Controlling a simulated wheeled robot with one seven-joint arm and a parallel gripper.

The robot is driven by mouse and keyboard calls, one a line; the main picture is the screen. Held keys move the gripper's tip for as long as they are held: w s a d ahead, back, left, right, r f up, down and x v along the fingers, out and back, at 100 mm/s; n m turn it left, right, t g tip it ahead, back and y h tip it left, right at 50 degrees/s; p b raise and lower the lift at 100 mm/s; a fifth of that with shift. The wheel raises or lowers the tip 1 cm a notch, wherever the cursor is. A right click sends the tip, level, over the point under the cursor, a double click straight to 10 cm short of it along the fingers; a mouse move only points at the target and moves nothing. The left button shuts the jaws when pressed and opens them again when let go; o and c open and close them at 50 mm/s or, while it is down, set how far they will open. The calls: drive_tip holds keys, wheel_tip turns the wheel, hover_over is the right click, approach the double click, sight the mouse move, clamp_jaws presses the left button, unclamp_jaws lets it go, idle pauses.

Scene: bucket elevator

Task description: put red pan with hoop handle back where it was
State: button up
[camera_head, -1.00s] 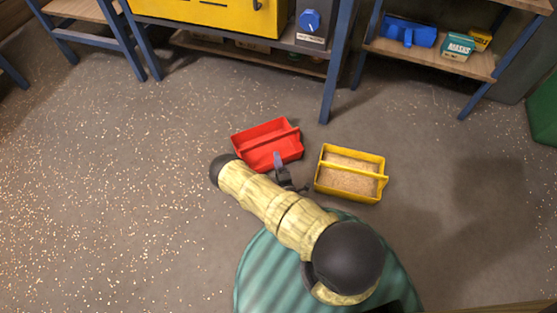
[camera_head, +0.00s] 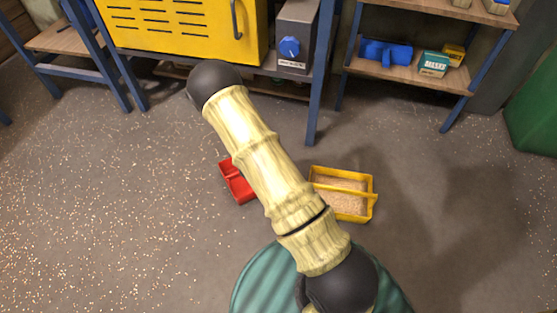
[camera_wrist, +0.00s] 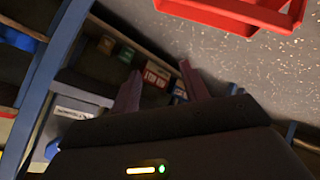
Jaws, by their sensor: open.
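The red pan (camera_head: 232,186) sits on the floor, partly covered by my arm in the head view. Its hoop handle crosses its top. In the wrist view the red pan (camera_wrist: 225,14) is cut off by the top edge, apart from my fingers. My gripper (camera_wrist: 160,72) is open, with nothing between its two fingers. In the head view my gripper is hidden behind my raised arm.
A yellow pan of grain-like material (camera_head: 340,208) stands on the floor right of the red one. A yellow cabinet (camera_head: 180,25) on a blue-legged frame and a shelf (camera_head: 405,82) stand behind. Pale grains are scattered on the floor at left.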

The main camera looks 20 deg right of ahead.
drive_tip(key=s+a+r+m+g+y, duration=0.1)
drive_tip(key=s+r+m+g+y, duration=0.1)
drive_tip(key=s+r, duration=0.45)
drive_tip(key=s+a+r+m+g+y, duration=0.1)
drive_tip(key=s+r+g, duration=0.15)
drive_tip(key=r, duration=0.65)
drive_tip(key=s+r+g, duration=0.1)
drive_tip(key=s+r, duration=0.3)
drive_tip(key=s, duration=0.3)
drive_tip(key=s+r+m+g, duration=0.1)
drive_tip(key=s+r+g, duration=0.1)
drive_tip(key=s+r, duration=0.2)
drive_tip(key=s, duration=0.3)
drive_tip(key=shift+s+d+m+y, duration=0.25)
drive_tip(key=shift+d+m+y, duration=0.05)
drive_tip(key=shift+d, duration=0.1)
